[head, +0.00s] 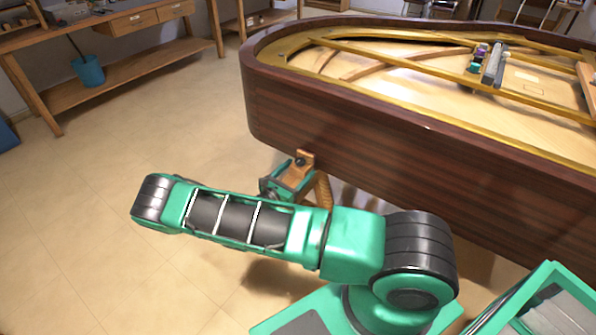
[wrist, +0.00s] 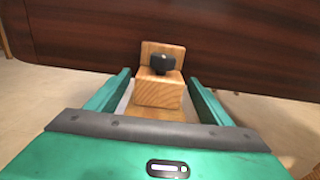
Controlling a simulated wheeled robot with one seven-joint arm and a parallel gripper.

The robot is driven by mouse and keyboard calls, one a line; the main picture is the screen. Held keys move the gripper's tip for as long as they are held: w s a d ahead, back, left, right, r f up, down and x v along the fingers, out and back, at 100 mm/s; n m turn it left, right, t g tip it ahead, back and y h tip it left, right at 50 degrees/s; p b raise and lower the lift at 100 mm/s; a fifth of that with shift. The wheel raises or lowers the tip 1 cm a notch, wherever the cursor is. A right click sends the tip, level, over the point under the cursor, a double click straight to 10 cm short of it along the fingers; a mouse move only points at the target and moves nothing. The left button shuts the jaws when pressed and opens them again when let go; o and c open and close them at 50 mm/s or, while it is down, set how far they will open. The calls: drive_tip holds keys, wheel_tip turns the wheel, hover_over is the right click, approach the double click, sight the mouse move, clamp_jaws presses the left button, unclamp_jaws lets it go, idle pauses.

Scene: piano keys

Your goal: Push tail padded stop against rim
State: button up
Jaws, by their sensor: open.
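The tail padded stop (wrist: 160,93) is a light wooden block with an upright plate and a black knob, in the middle of the wrist view. In the head view its wooden top (head: 304,156) shows beyond my arm, close to the piano's curved tail. The rim (wrist: 230,42) is a dark wooden wall behind the stop; it also shows in the head view (head: 340,120). I cannot tell whether the stop touches it. My gripper (wrist: 158,78) is open, with its green fingers on either side of the stop. In the head view my gripper (head: 286,181) is partly hidden by my arm.
A ribbed orange-brown post (head: 324,190) stands beside my gripper, below the rim. The piano's open top holds gold bars and a small grey block (head: 493,65). A wooden workbench (head: 110,65) with a blue bucket (head: 88,70) stands at upper left. The floor at left is clear.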

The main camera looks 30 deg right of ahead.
drive_tip(key=v, duration=0.9)
drive_tip(key=shift+a, duration=0.35)
drive_tip(key=shift+s, duration=0.15)
drive_tip(key=s+d+r+m+g+y, duration=0.4)
drive_tip(key=s+d+r+m+g, duration=0.15)
drive_tip(key=r+m, duration=0.35)
drive_tip(key=s+d+r+m+g+y, duration=0.5)
drive_tip(key=s+d+r+m, duration=0.15)
drive_tip(key=r+m, duration=0.25)
drive_tip(key=s+a+r+m+t+y, duration=0.1)
drive_tip(key=s+r+m+y, duration=0.2)
drive_tip(key=s, duration=0.8)
drive_tip(key=s+a+r+m+t+y, duration=0.2)
drive_tip(key=s+r+m+y, duration=0.2)
drive_tip(key=s+r+m, duration=0.4)
wheel_tip(320, 180, up, 4)
drive_tip(key=s, duration=0.3)
drive_tip(key=shift+a+y, duration=0.25)
drive_tip(key=shift+y, duration=0.05)
